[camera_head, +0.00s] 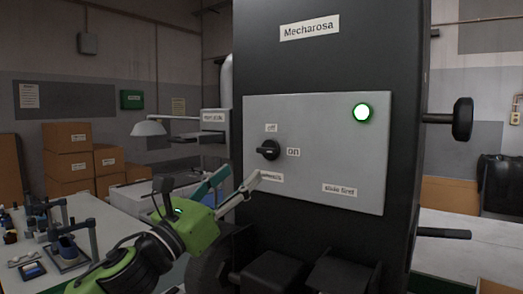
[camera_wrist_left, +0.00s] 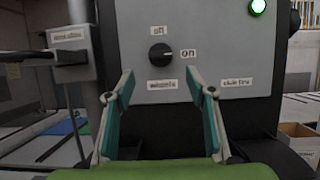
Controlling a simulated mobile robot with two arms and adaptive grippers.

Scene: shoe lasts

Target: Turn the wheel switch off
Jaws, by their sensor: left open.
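The wheel switch is a black rotary knob (camera_head: 268,150) on a grey panel (camera_head: 330,150) of a dark machine labelled "Mecharosa". An "off" label sits above it and an "on" label to its right. In the left wrist view the knob (camera_wrist_left: 161,56) has its pointer toward "on", with a "wheels" label below. A green lamp (camera_head: 362,112) is lit at the panel's upper right. My left gripper (camera_head: 238,183) is open and empty, in front of the panel and below the knob, apart from it. In the wrist view its fingers (camera_wrist_left: 162,100) stand either side, below the knob. My right gripper is not in view.
A worktable (camera_head: 120,240) with small fixtures stands at left, with stacked cardboard boxes (camera_head: 68,137) behind. Black machine parts (camera_head: 275,272) jut out below the panel. The space before the panel's knob is clear.

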